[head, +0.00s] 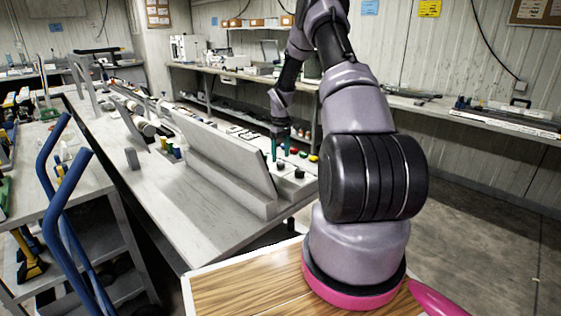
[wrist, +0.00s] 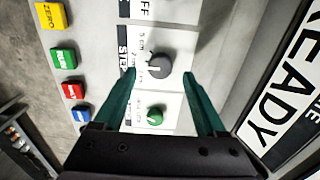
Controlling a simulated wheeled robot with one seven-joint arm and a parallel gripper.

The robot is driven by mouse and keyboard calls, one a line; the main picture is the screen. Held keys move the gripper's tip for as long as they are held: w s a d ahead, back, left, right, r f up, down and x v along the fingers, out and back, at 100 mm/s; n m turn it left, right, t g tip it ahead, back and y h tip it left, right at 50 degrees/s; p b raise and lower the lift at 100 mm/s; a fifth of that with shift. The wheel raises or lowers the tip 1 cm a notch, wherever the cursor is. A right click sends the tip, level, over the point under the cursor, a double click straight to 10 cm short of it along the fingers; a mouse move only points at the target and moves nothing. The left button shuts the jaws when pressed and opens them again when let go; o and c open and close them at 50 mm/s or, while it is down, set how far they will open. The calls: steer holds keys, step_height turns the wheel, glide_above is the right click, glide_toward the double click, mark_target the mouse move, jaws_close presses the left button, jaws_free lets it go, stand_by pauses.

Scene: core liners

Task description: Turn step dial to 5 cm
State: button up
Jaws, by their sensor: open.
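In the head view my gripper (head: 280,150) points down over the control panel, near black knobs (head: 283,168).
A green knob (wrist: 155,114) sits below the step dial between the fingers. Yellow ZERO (wrist: 52,17), green (wrist: 64,58), red (wrist: 72,90) and blue (wrist: 81,114) buttons line the left. A READY display (wrist: 280,100) is at right. A tilted board (head: 225,150) stands beside the panel.

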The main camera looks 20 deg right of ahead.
mark_target(281, 162)
steer(key=shift+f, duration=1.55)
steer(key=shift+c, duration=0.3)
jaws_close()
steer(key=shift+m, duration=0.4)
steer(key=m, duration=0.3)
steer(key=shift+m, duration=2.5)
